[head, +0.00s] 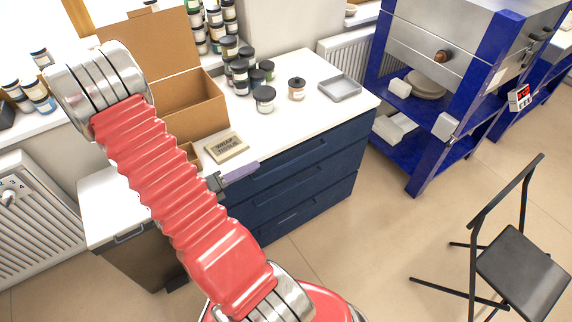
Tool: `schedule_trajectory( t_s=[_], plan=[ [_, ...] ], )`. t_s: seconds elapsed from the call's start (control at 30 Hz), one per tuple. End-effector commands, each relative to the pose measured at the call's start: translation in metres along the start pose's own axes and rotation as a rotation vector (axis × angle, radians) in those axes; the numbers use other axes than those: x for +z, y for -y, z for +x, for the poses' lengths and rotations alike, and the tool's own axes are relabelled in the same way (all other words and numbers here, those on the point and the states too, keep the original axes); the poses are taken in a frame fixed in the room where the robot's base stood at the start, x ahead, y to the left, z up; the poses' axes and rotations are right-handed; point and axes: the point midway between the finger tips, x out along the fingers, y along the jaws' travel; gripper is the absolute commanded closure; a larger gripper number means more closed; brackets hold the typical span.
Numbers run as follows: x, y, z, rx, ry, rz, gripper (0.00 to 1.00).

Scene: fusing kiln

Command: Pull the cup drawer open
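A dark blue cabinet under the white worktop has stacked drawers: a top drawer (305,152), a middle drawer (308,182) and a lower drawer (300,214). All look closed. No cups show, and I cannot tell which is the cup drawer. My gripper (240,172) shows as a purple-grey part beside my red arm sleeve, in front of the cabinet's upper left near the worktop edge. The sleeve hides the rest of it and the left drawer fronts. I cannot tell whether it touches a drawer or how far its fingers are apart.
The worktop (325,70) holds a cardboard box (190,108), a labelled block (226,147), several jars (264,98) and a grey tray (340,88). A blue-framed kiln (437,50) stands right. A black chair (520,270) is at front right. Floor (375,220) before the drawers is clear.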

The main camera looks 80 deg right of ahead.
Motion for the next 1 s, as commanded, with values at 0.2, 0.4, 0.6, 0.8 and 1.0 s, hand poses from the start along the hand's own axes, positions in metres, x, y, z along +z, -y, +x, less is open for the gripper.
schedule_trajectory(
  t_s=[0.2,0.4,0.6,0.8,1.0],
  plan=[
    [-0.016,-0.034,0.028,-0.028,0.096,-0.268,0.83],
    [-0.036,-0.068,0.049,-0.037,0.184,-0.504,0.83],
    [-0.057,-0.097,0.063,-0.034,0.254,-0.685,0.83],
    [-0.065,-0.107,0.066,-0.031,0.282,-0.748,0.83],
    [-0.064,-0.107,0.066,-0.031,0.282,-0.748,0.83]
  ],
)
